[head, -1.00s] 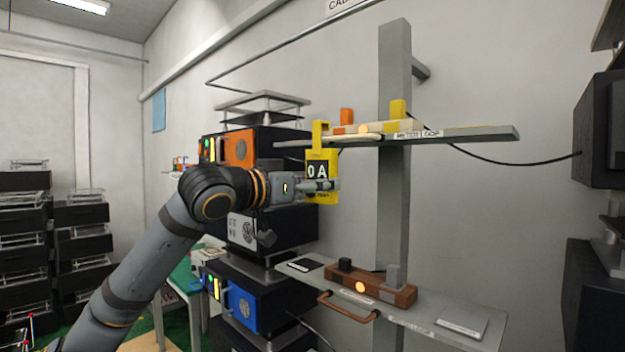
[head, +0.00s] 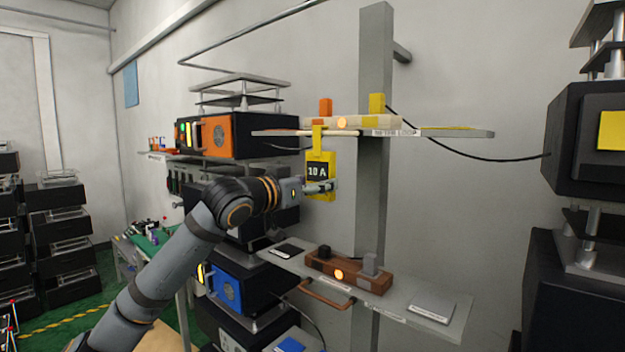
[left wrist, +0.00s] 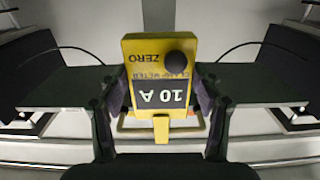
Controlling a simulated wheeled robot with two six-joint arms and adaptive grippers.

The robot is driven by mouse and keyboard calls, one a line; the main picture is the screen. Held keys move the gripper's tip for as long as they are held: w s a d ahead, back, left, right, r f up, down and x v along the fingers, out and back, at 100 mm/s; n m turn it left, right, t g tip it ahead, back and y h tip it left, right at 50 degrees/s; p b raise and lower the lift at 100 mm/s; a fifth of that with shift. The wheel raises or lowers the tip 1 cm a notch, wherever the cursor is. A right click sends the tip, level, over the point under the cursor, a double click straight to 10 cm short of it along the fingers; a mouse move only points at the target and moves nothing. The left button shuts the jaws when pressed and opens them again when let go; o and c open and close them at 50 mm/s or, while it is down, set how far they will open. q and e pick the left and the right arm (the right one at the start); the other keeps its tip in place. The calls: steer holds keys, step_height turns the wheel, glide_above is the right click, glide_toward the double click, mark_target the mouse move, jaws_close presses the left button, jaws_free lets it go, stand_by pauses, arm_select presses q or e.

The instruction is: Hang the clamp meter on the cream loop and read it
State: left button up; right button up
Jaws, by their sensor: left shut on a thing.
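The yellow clamp meter (head: 319,158) hangs upright below the upper shelf, its yellow hook at the front edge. Its dark display reads 10 A. The cream loop (head: 289,133) runs along that edge, below a cream block (head: 360,122) with a lit orange lamp. The hook meets the loop in the head view. My left gripper (head: 322,187) is shut on the meter's lower body. In the left wrist view the meter (left wrist: 160,52) appears upside down between my fingers, its hook crossing a pale bar, with ZERO and a dark knob showing. My right gripper is out of view.
A grey post (head: 375,60) stands behind the shelves. The lower shelf (head: 405,300) carries a brown block (head: 350,274) with a lit lamp and a brown loop. Black equipment with an orange panel (head: 222,136) stands left; more black boxes stand right. A black cable hangs across the wall.

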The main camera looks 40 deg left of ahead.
arm_select(q)
steer(key=o, duration=1.4)
